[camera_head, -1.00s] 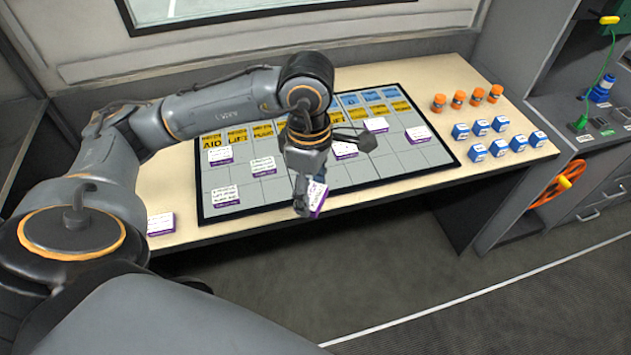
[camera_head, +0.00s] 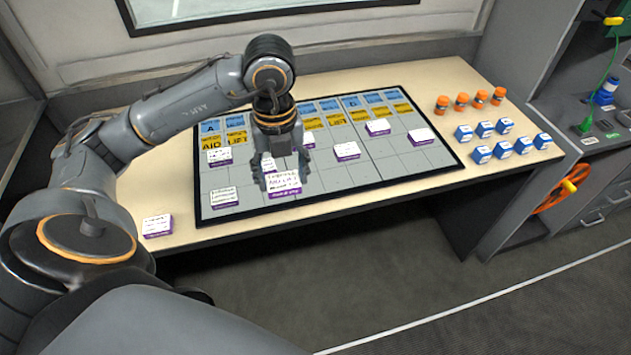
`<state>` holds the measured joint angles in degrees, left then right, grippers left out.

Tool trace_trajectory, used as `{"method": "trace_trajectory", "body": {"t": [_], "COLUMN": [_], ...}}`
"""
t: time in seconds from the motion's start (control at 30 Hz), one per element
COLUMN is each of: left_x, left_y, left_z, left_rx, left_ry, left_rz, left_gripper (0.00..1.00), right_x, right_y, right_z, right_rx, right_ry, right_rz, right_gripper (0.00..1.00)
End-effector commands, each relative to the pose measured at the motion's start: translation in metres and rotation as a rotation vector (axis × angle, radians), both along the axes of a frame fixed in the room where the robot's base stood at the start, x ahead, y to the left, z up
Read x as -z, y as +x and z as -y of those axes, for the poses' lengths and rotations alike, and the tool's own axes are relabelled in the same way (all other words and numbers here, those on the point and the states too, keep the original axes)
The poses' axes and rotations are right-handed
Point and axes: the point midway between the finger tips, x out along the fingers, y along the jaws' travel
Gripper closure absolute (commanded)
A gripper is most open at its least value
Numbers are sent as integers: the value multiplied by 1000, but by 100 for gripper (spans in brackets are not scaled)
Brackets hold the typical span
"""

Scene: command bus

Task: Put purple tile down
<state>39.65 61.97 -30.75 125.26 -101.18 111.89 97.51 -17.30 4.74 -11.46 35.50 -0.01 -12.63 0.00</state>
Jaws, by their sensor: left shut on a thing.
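My left gripper (camera_head: 281,168) points down over the grey board (camera_head: 395,169), its fingers shut on a purple tile with a white written face (camera_head: 284,184). The held tile's face is turned to the camera, and it appears over the lower row of cells; whether it touches the board cannot be told. Other purple-edged tiles lie on the board: at upper left (camera_head: 220,157), lower left (camera_head: 224,197), the middle (camera_head: 346,151) and the right (camera_head: 378,127), (camera_head: 420,136). One more tile (camera_head: 157,225) lies on the bare table at the left. My right gripper is out of view.
Blue and yellow header cards (camera_head: 337,117) line the board's top. Several orange-capped bottles (camera_head: 461,100) and blue-white boxes (camera_head: 502,149) stand on the pale table (camera_head: 425,74) at right. Lower cells right of the held tile are clear.

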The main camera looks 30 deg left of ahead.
Motion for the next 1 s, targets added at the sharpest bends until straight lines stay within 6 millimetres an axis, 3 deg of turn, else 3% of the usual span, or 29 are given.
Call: {"method": "trace_trajectory", "body": {"t": [0.17,0.47,0.6,0.73,1.0], "left_x": [8,39,69,85,100], "left_y": [23,92,113,127,139], "left_z": [-3,-12,-16,-18,-19], "left_rx": [-34,-30,-30,-28,-27], "left_ry": [-2,-2,-1,-1,0], "left_rz": [-2,-3,-5,-2,-1], "left_gripper": [72,72,72,72,72], "right_x": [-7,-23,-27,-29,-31], "right_y": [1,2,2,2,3], "right_z": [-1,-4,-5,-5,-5], "right_rx": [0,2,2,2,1], "right_ry": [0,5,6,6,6], "right_rz": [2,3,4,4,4], "right_gripper": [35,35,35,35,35]}}
